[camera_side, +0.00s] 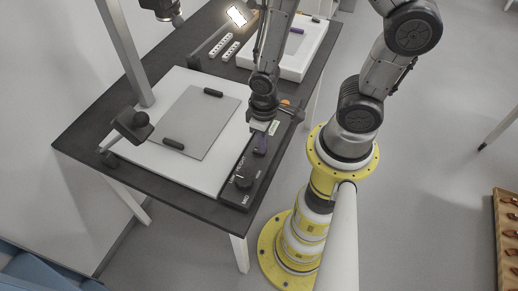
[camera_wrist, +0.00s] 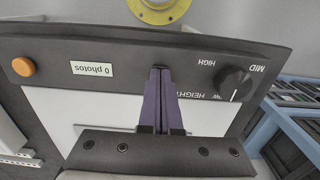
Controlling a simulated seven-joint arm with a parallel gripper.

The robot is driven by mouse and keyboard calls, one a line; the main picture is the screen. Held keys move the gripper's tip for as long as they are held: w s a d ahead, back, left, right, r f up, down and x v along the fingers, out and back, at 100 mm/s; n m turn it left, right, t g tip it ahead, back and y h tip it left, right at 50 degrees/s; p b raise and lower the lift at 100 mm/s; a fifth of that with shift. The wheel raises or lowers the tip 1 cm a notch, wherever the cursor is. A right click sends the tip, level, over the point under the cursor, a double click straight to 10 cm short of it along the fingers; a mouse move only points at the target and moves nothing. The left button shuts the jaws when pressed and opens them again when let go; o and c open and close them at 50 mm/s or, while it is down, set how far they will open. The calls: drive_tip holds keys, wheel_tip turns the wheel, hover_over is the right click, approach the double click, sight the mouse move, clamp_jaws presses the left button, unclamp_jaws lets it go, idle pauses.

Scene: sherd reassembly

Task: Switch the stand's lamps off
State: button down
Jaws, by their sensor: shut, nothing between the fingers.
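The copy stand has a white base (camera_side: 205,180) with a grey plate (camera_side: 195,125) on it. One lamp head (camera_side: 238,16) at the back glows bright. Another lamp head (camera_side: 133,125) at the front left is dark from this side; I cannot tell whether it is lit. The black control panel (camera_side: 232,204) along the base's right edge carries a knob (camera_wrist: 235,84), an orange button (camera_wrist: 22,66) and a "0 photos" display (camera_wrist: 92,69). My gripper (camera_wrist: 160,70) is shut and empty, its purple fingertips over the panel between display and knob. They hide the panel beneath; I cannot tell whether they touch it.
Two black pads (camera_side: 173,144) lie on the grey plate. White power strips (camera_side: 222,44) and a white tray (camera_side: 290,64) are at the back of the dark table (camera_side: 88,140). The stand's column (camera_side: 125,45) rises at the left.

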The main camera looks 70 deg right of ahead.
drive_tip(key=shift+f, duration=0.35)
idle(0.3)
drive_tip(key=shift+r, duration=3.55)
